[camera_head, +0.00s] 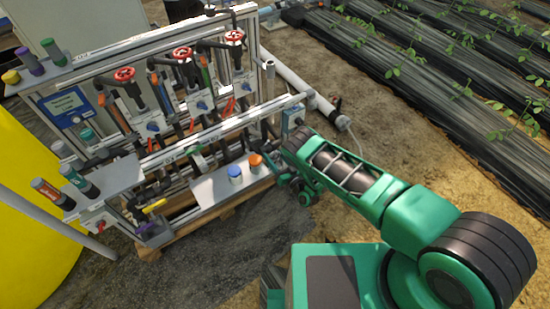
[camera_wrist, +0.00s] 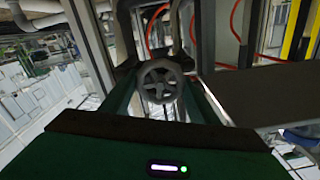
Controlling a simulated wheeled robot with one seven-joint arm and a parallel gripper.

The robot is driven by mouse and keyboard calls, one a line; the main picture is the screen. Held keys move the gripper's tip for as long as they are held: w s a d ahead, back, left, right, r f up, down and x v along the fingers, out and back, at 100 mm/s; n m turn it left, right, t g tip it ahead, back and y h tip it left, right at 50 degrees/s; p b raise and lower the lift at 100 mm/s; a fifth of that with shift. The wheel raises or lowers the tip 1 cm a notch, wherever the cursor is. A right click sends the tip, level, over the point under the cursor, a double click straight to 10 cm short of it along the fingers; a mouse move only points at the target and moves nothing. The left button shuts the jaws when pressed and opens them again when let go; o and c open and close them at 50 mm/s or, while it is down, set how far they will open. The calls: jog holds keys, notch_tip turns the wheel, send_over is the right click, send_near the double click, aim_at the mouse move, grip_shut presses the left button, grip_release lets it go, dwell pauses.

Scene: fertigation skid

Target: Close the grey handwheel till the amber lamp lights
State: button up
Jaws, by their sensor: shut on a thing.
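The grey handwheel (camera_wrist: 160,82) is in the middle of the wrist view, a round spoked wheel seen face on. My gripper (camera_wrist: 163,88) has one finger on each side of it and is shut on its rim. In the head view my gripper (camera_head: 279,160) is at the right end of the skid, low on its front, and the handwheel is hidden there by my gripper and arm. I cannot pick out the amber lamp or a lit amber light in either view.
The skid (camera_head: 205,138) carries several red handwheels (camera_head: 183,54) along its top. A small grey box (camera_head: 292,117) is above my gripper. A blue-capped container (camera_head: 235,174) and an orange-topped one (camera_head: 256,162) stand on the shelf to its left. Planting rows (camera_head: 440,70) lie at right.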

jog(key=shift+d, duration=0.25)
jog(key=o, duration=1.1)
jog(key=shift+a, duration=0.1)
jog(key=v, duration=1)
jog(key=shift+s+d, duration=0.25)
jog(key=shift+d, duration=0.05)
dwell(0.6)
